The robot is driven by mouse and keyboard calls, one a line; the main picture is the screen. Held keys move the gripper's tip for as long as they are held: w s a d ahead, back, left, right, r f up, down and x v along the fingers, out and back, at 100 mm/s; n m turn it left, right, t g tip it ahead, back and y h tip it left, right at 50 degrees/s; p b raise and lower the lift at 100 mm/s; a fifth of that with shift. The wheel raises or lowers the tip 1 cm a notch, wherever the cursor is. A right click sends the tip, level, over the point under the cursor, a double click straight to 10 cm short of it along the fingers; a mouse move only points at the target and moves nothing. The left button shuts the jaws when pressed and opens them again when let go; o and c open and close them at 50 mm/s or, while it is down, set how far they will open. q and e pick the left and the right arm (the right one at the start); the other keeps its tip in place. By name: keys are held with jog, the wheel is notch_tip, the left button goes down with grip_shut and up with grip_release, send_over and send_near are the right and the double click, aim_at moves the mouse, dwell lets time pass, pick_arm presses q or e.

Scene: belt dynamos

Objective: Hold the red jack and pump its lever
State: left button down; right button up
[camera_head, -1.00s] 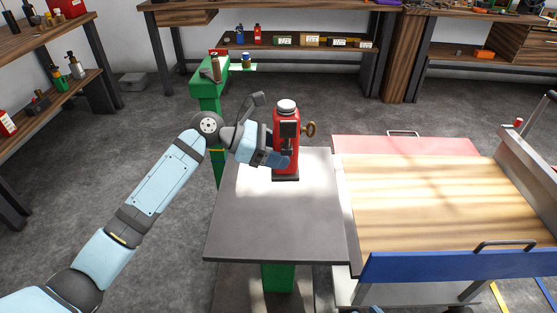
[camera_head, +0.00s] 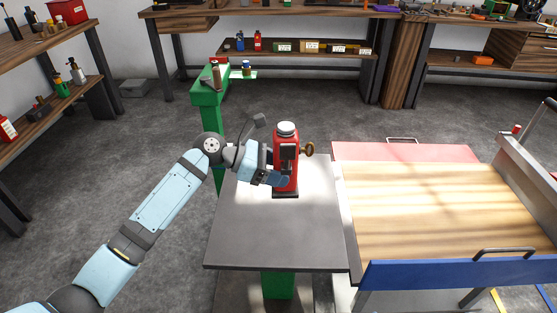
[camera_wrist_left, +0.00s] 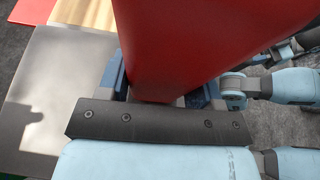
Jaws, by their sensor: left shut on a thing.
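The red jack (camera_head: 286,165) is upright at the back of the dark tabletop (camera_head: 277,236). It has a pale round top, dark fittings on its front and a brass-coloured part (camera_head: 308,149) on its right. My left gripper (camera_head: 280,179) comes in from the left and is shut on the jack's lower body. In the left wrist view, the red body (camera_wrist_left: 200,40) fills the space between the blue fingers. I cannot tell whether the jack's base touches the tabletop. No long lever can be clearly made out. My right gripper is not in the head view.
A cart with a wooden top (camera_head: 430,210), red far panel and blue near rail stands close on the right. A green stand (camera_head: 208,112) is behind left. Workbenches line the back and left. The front of the dark tabletop is clear.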

pick_arm(q)
jog(key=shift+f, duration=2)
jog(key=shift+f+b, duration=0.65)
jog(key=shift+f, duration=4.7)
jog(key=shift+f+p, duration=0.3)
jog(key=shift+f, duration=0.3)
jog(key=shift+p, duration=0.5)
